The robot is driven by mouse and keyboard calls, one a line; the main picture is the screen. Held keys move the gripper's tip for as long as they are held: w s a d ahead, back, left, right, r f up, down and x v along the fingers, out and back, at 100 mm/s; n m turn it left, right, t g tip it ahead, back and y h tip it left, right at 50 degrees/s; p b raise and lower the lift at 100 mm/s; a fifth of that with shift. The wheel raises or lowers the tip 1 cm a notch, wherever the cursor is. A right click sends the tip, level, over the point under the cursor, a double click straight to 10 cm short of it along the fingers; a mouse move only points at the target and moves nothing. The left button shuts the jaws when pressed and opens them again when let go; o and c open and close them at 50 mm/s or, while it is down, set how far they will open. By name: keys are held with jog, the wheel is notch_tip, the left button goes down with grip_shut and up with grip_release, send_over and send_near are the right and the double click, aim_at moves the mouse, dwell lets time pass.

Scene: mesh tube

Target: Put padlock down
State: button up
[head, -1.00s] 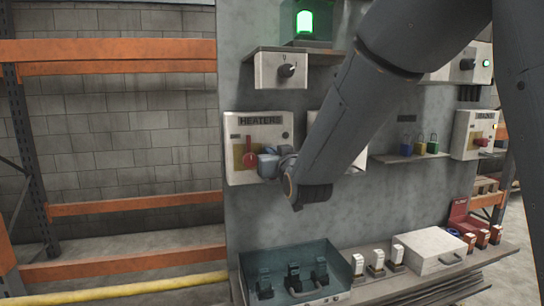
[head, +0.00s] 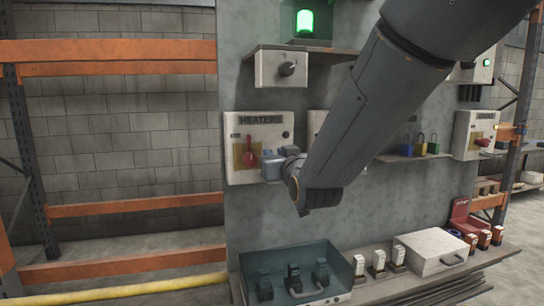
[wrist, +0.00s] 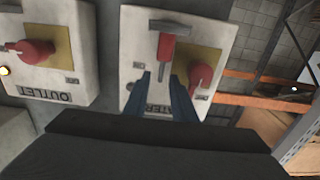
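My gripper (wrist: 165,88) points at the heaters box (wrist: 135,40), its two blue fingers on either side of a slim red thing, which looks like the red padlock (wrist: 166,48). A dark grey bar crosses its far end; I cannot tell whether this is its shackle. The heaters box's red switch (wrist: 200,78) on a yellow plate is just to the right in the wrist view. In the head view my gripper (head: 272,165) is in front of the heaters box (head: 240,172), below and right of its red switch (head: 250,153). No padlock shows there.
A small shelf (head: 392,158) holds blue, yellow and green padlocks. The lower ledge (head: 400,283) carries an open teal bin (head: 258,260), several white-topped items, a white case (head: 428,250) and a red holder (head: 463,213). The outlet box (wrist: 60,75) is beside the heaters box.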

jog(key=b+v, duration=0.2)
jog(key=v, duration=0.7)
jog(key=s+d+f+m+g+h, duration=0.15)
jog(key=d+f+g, duration=0.25)
jog(key=f, duration=0.6)
jog(key=s+d+f+g+h, duration=0.2)
jog(key=d+f+g, duration=0.15)
jog(key=f, duration=0.55)
jog(key=s+d+f+m+g, duration=0.1)
jog(key=s+d+f+g, duration=0.3)
jog(key=s, duration=0.5)
jog(key=s+d+f+g+h, duration=0.1)
jog(key=s+d+f+g, duration=0.4)
jog(key=s+f, duration=0.4)
jog(key=shift+m, duration=0.35)
jog(key=shift+w+h, duration=0.1)
jog(key=shift+h, duration=0.15)
